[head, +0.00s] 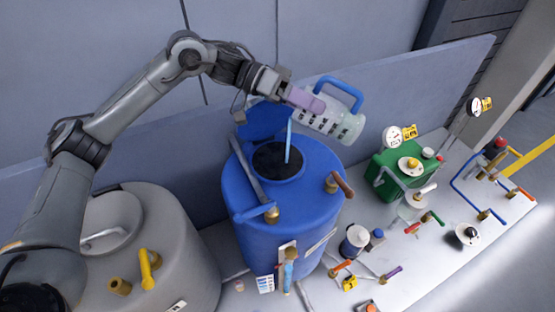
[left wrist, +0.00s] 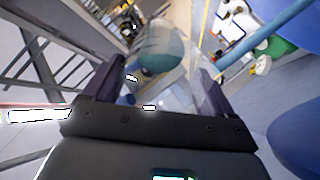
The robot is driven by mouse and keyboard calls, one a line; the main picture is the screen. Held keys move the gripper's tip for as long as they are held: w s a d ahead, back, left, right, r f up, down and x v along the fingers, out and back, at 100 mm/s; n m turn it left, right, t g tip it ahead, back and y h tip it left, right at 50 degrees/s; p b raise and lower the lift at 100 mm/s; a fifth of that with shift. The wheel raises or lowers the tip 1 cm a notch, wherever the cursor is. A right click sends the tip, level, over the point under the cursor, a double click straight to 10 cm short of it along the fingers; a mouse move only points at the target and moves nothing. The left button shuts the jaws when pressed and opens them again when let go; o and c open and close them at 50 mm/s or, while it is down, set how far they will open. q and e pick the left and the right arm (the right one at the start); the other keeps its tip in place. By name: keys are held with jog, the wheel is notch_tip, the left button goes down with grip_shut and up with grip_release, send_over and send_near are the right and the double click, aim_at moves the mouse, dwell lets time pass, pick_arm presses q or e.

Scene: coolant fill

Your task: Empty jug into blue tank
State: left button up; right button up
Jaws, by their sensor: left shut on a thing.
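In the head view, a translucent jug (head: 340,126) with a blue handle (head: 344,92) is tipped on its side above the back right of the blue tank (head: 283,213). My left gripper (head: 305,99) is shut on the jug, its purple fingers against the jug's body. A thin light-blue streak (head: 289,140), apparently liquid, runs from near the jug's left end down into the tank's dark round opening (head: 278,160). The tank's blue lid (head: 265,120) stands open behind the opening. In the left wrist view the clear jug, with a teal part (left wrist: 160,52), lies between the fingers. My right gripper is not in view.
A grey tank (head: 165,245) stands left of the blue tank, under my left arm. A green container (head: 400,170), gauges (head: 392,136), valves and coloured handles fill the bench to the right. A low grey panel (head: 420,85) runs behind.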

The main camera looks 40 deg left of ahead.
pick_arm(q)
jog(key=shift+s+a+r+t+h+b, duration=0.2)
jog(key=shift+a+r+h+b, duration=0.3)
jog(key=shift+b, duration=0.3)
jog(key=shift+s+a+r+t+h+b, duration=0.1)
jog(key=shift+s+a+r+h+b, duration=0.1)
jog(key=shift+a+r+h+b, duration=0.45)
dwell(0.3)
jog(key=shift+s+a+r+t+h+b, duration=0.15)
jog(key=shift+r+h+b, duration=0.15)
jog(key=shift+b, duration=0.5)
jog(key=shift+w+a+r+t+h+b, duration=0.15)
jog(key=shift+r+b, duration=0.25)
jog(key=shift+b, duration=0.35)
jog(key=shift+s, duration=0.15)
jog(key=shift+r, duration=0.2)
